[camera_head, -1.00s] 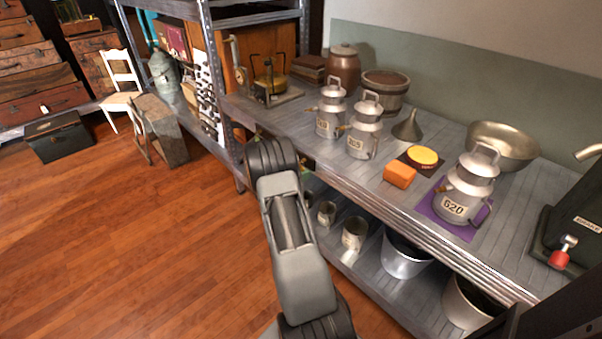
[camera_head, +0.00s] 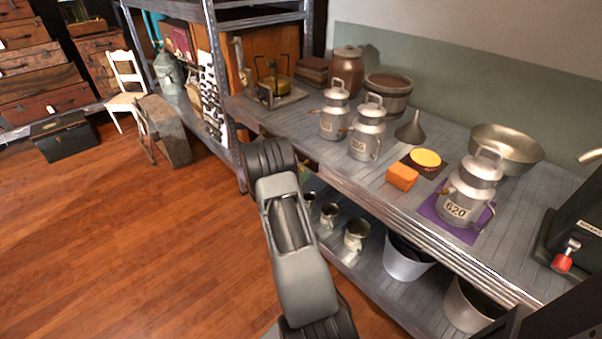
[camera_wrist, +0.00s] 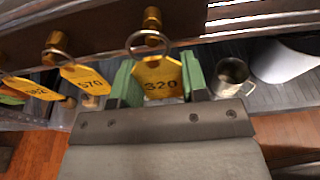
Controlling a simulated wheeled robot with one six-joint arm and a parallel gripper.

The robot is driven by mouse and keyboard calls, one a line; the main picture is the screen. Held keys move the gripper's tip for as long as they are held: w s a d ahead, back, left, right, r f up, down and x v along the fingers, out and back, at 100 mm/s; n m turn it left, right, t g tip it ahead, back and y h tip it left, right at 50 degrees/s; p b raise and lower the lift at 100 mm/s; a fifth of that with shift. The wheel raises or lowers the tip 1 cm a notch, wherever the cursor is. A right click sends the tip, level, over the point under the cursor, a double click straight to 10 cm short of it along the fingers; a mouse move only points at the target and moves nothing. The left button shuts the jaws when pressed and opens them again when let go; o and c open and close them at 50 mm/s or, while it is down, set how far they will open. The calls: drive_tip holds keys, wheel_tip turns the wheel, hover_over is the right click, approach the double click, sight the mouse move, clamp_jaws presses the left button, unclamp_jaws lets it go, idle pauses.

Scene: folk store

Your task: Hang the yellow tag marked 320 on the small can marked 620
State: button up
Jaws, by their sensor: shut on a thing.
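The yellow tag marked 320 (camera_wrist: 158,86) is between the green fingers of my gripper (camera_wrist: 158,82) in the wrist view, and the gripper is shut on it. Its metal ring (camera_wrist: 131,42) is at a brass peg (camera_wrist: 152,20) on the edge of the shelf; I cannot tell whether the ring still bears on the peg. The small can marked 620 (camera_head: 468,190) stands upright on a purple mat (camera_head: 427,208) on the shelf top, at the right of the head view. My gripper is hidden in the head view, where only my arm shows.
Yellow tags marked 570 (camera_wrist: 86,79) and another (camera_wrist: 30,89) hang on pegs to the left. Two other cans (camera_head: 334,112) (camera_head: 367,132), an orange block (camera_head: 402,177), a funnel (camera_head: 410,130) and a metal bowl (camera_head: 508,148) stand on the shelf top. Mugs and buckets fill the lower shelf.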

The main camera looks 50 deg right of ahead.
drive_tip(key=shift+f, duration=0.15)
drive_tip(key=shift+a, duration=0.1)
drive_tip(key=p+v, duration=0.1)
drive_tip(key=v, duration=0.2)
drive_tip(key=shift+a+r, duration=0.2)
drive_tip(key=shift+a, duration=0.05)
idle(0.4)
idle(1.0)
